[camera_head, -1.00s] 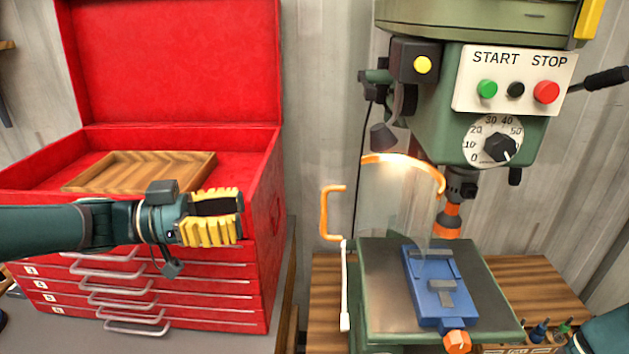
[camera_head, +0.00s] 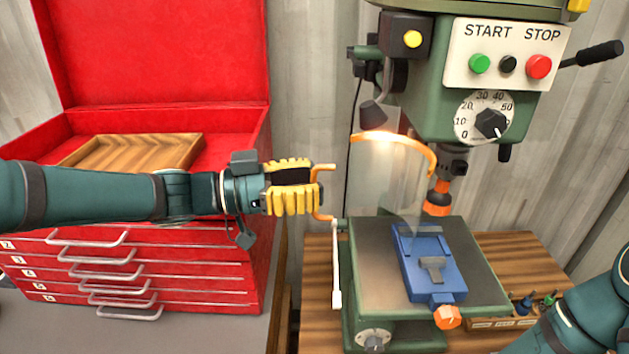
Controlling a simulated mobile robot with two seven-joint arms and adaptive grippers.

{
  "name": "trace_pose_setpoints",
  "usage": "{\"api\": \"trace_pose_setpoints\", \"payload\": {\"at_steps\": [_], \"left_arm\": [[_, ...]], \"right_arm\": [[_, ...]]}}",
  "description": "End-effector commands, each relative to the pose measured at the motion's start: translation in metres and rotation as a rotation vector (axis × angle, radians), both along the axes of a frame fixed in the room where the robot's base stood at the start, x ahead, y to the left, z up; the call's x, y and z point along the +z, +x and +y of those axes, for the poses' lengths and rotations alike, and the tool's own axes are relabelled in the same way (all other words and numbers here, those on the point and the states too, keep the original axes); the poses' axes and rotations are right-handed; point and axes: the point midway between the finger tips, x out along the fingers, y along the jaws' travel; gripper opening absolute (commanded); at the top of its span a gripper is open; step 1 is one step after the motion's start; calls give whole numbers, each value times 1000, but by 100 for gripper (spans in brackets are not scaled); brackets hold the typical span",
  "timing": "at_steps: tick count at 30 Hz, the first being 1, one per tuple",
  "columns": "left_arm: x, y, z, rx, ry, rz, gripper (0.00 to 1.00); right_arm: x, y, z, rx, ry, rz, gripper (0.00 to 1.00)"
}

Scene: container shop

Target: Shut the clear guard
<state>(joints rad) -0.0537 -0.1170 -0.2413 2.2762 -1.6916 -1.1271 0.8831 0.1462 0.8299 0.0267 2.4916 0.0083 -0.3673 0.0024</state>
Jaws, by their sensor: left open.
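The clear guard (camera_head: 385,178) is a curved transparent shield with an orange top rim, on the left side of the drill press (camera_head: 420,100). It stands out to the left of the orange-tipped chuck, above the table. Its orange handle (camera_head: 322,216) sticks out at its left. My left gripper (camera_head: 305,187), with yellow pads, is open at the handle; the fingertips overlap it in the view, and I cannot tell whether they touch. My right arm shows at the lower right edge; its gripper is out of view.
A blue vise (camera_head: 428,262) sits on the press table (camera_head: 375,290). A white-tipped lever (camera_head: 336,270) hangs at the table's left. The open red tool chest (camera_head: 150,260) with a wooden tray (camera_head: 140,150) stands at left. A small tool rack (camera_head: 490,323) is at lower right.

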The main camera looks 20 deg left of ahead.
Motion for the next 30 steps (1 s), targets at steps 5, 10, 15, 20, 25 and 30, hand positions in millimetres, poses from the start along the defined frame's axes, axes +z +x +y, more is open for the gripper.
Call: {"api": "trace_pose_setpoints", "payload": {"at_steps": [5,10,15,20,25,30], "left_arm": [[0,4,-9,0,0,-1,39],[0,5,-10,0,0,-1,39],[0,5,-9,1,0,-1,21],[0,5,-9,1,0,-1,0],[0,5,-10,1,0,-1,0],[0,6,-14,1,0,0,0]], "right_arm": [[0,0,0,0,0,0,34],[0,0,0,0,0,0,34],[0,0,0,0,0,0,34],[0,0,0,0,0,0,34],[0,0,0,0,0,0,34],[-1,0,0,0,0,0,34]]}}
